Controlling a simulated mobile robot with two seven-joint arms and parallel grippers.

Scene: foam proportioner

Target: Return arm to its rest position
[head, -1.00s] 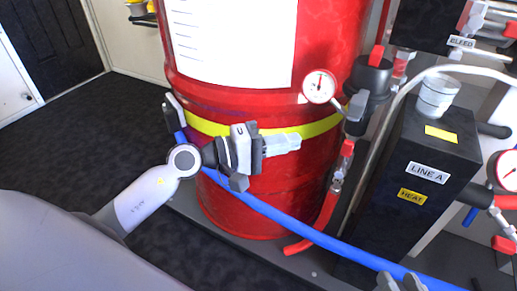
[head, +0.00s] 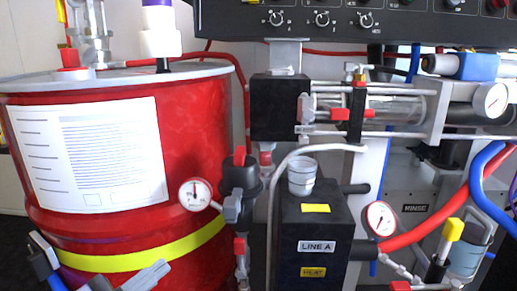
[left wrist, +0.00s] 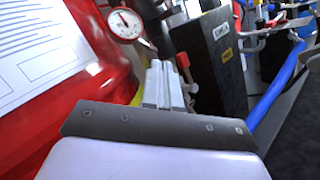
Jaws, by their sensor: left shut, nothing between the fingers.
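My left gripper (head: 150,276) is at the bottom left of the head view, in front of the red drum (head: 195,130). Only its light grey fingers and a bit of its arm show there. In the left wrist view its fingers (left wrist: 163,85) are together with nothing between them, pointing toward the drum's side and the black LINE A block (left wrist: 212,60). Whether the fingers touch anything is not clear, but no object is held. The rest of the left arm is out of the head view. My right gripper is not in view.
Right of the drum stand a pressure gauge (head: 195,194), a black valve (head: 238,175) and the LINE A block (head: 315,225). A control panel (head: 360,20) with knobs hangs above. Red and blue hoses and another gauge (head: 380,218) crowd the right. Dark floor shows at right in the wrist view.

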